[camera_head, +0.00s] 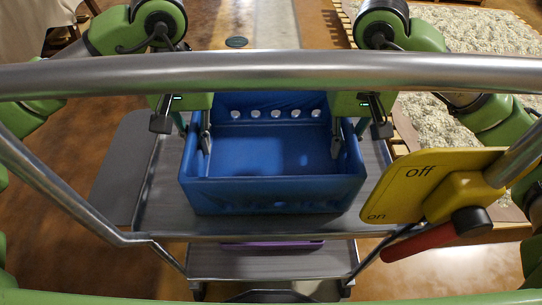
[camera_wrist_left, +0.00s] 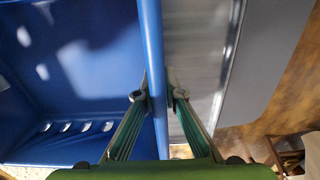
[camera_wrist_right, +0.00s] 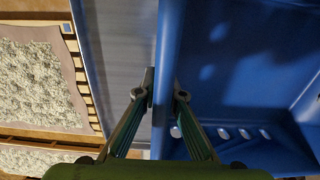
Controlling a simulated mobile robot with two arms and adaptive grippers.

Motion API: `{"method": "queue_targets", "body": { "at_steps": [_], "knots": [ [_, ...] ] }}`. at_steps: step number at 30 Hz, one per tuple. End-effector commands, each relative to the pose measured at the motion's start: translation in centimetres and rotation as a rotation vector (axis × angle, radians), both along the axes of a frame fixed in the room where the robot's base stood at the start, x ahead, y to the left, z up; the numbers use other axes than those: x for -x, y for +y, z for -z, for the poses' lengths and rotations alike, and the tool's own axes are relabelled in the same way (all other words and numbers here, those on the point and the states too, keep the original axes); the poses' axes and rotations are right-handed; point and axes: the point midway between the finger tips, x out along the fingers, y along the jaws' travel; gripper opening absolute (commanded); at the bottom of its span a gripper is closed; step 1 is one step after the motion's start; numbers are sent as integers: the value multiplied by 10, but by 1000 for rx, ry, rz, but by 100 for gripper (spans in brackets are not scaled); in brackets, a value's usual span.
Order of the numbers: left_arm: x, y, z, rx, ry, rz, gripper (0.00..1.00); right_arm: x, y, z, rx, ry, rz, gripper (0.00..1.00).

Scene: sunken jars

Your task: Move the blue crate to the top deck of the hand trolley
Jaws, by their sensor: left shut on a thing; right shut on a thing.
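The blue crate (camera_head: 272,195) is upright over the grey top deck (camera_head: 160,210) of the hand trolley in the head view. Whether its bottom touches the deck is hard to tell. It looks empty, with a row of round holes in its far wall. My left gripper (camera_head: 193,135) is shut on the crate's left wall, one finger inside and one outside; the wall shows between its fingers in the left wrist view (camera_wrist_left: 159,95). My right gripper (camera_head: 348,135) is shut on the right wall in the same way, as the right wrist view (camera_wrist_right: 161,94) shows.
The trolley's metal handle bar (camera_head: 270,75) crosses the head view in front of my grippers. A yellow on/off plate (camera_head: 410,190) with a red lever (camera_head: 420,243) is at right. A purple thing (camera_head: 270,245) is on the lower deck (camera_head: 265,265). A table (camera_head: 270,25) stands behind.

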Motion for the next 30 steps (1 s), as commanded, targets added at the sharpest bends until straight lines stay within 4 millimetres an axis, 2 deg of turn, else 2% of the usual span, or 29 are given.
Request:
{"method": "queue_targets", "body": {
  "at_steps": [2,3,5,17,22,30],
  "knots": [
    [0,1,7,-2,-1,-2,0,0,-1,7,3,0,1,0],
    [0,1,5,-3,0,-2,14,0,-1,5,3,0,1,14],
    [0,1,4,-3,0,-2,26,0,-1,4,3,1,1,26],
    [0,0,0,0,-1,-1,26,0,0,4,1,0,0,26],
    [-1,0,-25,0,-4,0,26,0,0,4,0,0,0,26],
    [-1,0,-85,-1,-5,-2,26,0,0,4,0,0,0,26]
  ]
}}
